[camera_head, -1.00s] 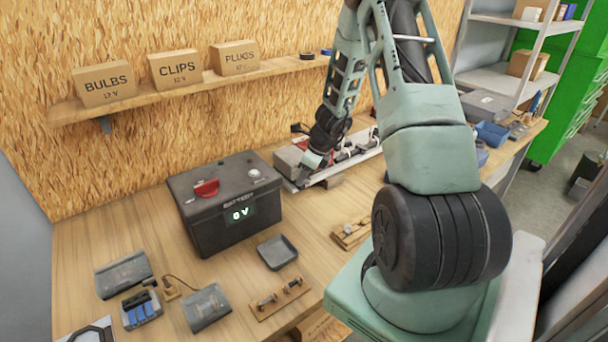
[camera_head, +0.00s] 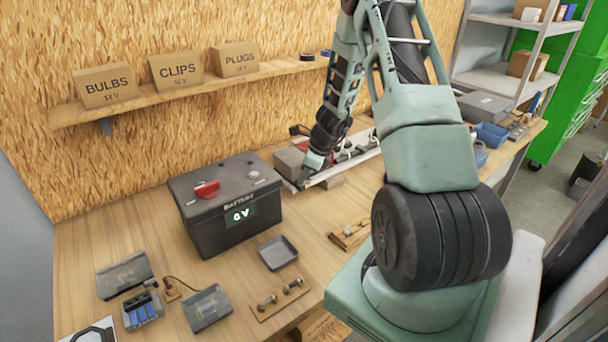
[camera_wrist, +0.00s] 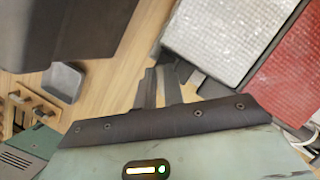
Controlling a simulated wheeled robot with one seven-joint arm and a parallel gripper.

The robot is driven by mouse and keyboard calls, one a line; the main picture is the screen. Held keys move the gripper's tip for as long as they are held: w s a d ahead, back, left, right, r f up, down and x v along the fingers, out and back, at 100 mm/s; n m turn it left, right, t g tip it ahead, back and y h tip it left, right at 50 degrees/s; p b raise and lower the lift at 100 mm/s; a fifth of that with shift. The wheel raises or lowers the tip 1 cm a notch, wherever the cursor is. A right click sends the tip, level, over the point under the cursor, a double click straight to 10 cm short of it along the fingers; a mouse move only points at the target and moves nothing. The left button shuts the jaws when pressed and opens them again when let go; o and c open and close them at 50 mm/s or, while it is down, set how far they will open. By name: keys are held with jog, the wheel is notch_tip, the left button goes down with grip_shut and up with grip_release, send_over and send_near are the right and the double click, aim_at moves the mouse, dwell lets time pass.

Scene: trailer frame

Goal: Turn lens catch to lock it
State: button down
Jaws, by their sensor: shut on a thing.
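The lamp lens shows in the wrist view as a clear ribbed panel (camera_wrist: 228,32) beside a red panel (camera_wrist: 288,82). In the head view the lamp (camera_head: 289,162) is a pale block at the left end of the trailer frame (camera_head: 345,168). My gripper (camera_wrist: 160,85) is at the lamp's near left corner, with its dark fingers close together. It is shut on the lens catch, which the fingers almost wholly hide. I cannot see which way the catch points. In the head view my gripper (camera_head: 303,182) reaches down at the lamp's end.
A black battery (camera_head: 225,205) reading 0 V stands left of the lamp. A small grey tray (camera_head: 278,253) and wooden holders (camera_head: 281,298) lie in front. A shelf with boxes (camera_head: 175,70) hangs on the wall behind. Blue bins (camera_head: 490,135) stand at the right.

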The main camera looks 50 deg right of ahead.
jog(key=n, duration=0.2)
jog(key=n+g+y, duration=0.1)
jog(key=n, duration=0.1)
jog(key=shift+w+d, duration=0.15)
jog(key=shift+w, duration=0.05)
jog(key=shift+w+d+n+g+y+b, duration=0.1)
jog(key=shift+n+g+y+b, duration=0.3)
jog(key=shift+n, duration=0.95)
jog(key=shift+w+n+g+y+p, duration=0.1)
jog(key=shift+n+g, duration=0.5)
jog(key=shift+n, duration=0.75)
jog(key=c, duration=1.5)
grip_release()
